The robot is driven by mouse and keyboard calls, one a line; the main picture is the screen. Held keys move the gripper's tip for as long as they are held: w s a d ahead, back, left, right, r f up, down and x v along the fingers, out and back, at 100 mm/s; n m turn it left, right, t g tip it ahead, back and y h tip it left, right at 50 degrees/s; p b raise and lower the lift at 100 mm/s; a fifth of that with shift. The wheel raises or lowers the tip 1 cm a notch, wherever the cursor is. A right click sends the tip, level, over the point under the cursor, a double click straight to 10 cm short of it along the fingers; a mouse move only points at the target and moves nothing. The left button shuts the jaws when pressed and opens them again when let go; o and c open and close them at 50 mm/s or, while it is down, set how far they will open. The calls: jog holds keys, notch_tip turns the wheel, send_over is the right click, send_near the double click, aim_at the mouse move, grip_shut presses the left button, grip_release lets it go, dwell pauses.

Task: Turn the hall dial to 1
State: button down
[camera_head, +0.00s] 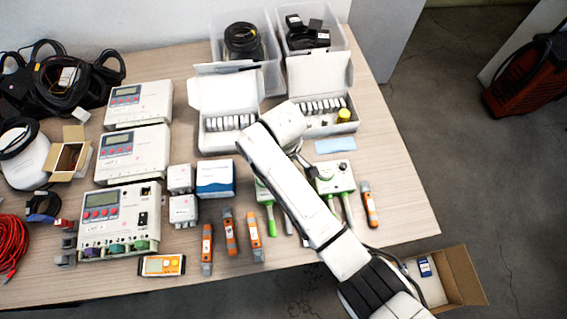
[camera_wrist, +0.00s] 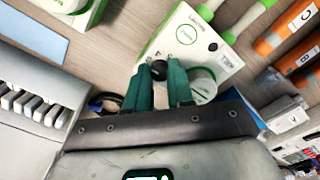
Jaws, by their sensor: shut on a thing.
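A white box with green trim (camera_wrist: 190,34) lies under my gripper in the wrist view. It carries a small black knob (camera_wrist: 159,70), which appears to be the hall dial, and a larger white round part to its right. My gripper (camera_wrist: 160,72) has its two teal fingers on either side of the black knob, shut on it. The knob's mark and scale are too small to read. In the head view my arm covers most of this box (camera_head: 263,190), and my fingers are hidden.
A similar white and green box (camera_head: 335,172) stands just right of my arm. Orange handheld tools (camera_head: 231,236) lie in front, and a blue-white carton (camera_head: 214,180) stands left. Open white cases (camera_head: 225,95) are behind. A blue sheet (camera_head: 336,146) lies flat to the right.

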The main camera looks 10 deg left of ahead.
jog(key=n+p, duration=0.1)
jog(key=n, duration=0.3)
jog(key=shift+r+n+p, duration=0.1)
jog(key=shift+n+p, duration=0.2)
jog(key=n+p, duration=0.1)
jog(key=n, duration=0.2)
jog(key=shift+n, duration=0.4)
jog(key=n+p, duration=0.1)
jog(key=n, duration=0.3)
jog(key=shift+w, duration=0.1)
jog(key=shift+n, duration=1.8)
jog(key=c, duration=1.2)
grip_release()
jog(key=shift+c, duration=0.2)
notch_tip(320, 180, up, 11)
jog(key=shift+f, duration=0.2)
jog(key=shift+o, duration=0.3)
